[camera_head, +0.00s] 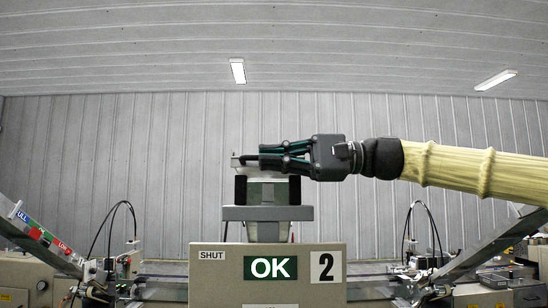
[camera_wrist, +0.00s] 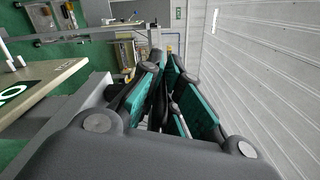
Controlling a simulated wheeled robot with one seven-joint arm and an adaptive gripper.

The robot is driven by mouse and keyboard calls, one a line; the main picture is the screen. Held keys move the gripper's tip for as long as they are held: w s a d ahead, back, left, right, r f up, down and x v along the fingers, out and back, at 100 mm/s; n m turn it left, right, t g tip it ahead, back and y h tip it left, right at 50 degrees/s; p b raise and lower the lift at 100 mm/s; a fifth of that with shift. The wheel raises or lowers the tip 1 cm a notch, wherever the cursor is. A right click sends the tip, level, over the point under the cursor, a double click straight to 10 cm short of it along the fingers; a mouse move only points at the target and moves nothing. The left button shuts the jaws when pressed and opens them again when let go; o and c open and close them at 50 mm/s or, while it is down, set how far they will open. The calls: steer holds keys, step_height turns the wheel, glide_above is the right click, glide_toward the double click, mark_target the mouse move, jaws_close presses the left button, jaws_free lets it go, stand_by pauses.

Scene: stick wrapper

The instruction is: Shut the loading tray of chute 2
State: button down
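The chute 2 unit stands in the middle of the head view, with a grey front panel (camera_head: 220,285) marked 2. A small plate reads SHUT and a display (camera_head: 270,267) glows OK. Above the panel is a grey and dark body (camera_head: 267,213), which may be the loading tray's housing; the tray itself is hard to make out. My gripper (camera_head: 262,158) reaches in from the right at the top of this body, fingers pointing left. A dark bar and a small pale piece (camera_head: 236,161) show at its tips. In the wrist view the fingers (camera_wrist: 165,75) lie close together; what is between them is unclear.
Sloping rails stand at the left (camera_head: 40,235) and right (camera_head: 490,245), with machinery and curved black cables beside them. A ribbed wall (camera_head: 110,160) closes the back. The air above my arm is clear.

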steer(key=shift+f+b, duration=1.05)
steer(key=shift+f, duration=1.1)
steer(key=shift+a+f, duration=0.1)
steer(key=shift+f, duration=0.05)
steer(key=c, duration=1.5)
jaws_free()
steer(key=shift+f, duration=0.15)
steer(key=shift+r, duration=0.2)
steer(key=shift+r, duration=0.15)
steer(key=d, duration=1.2)
steer(key=shift+d, duration=0.15)
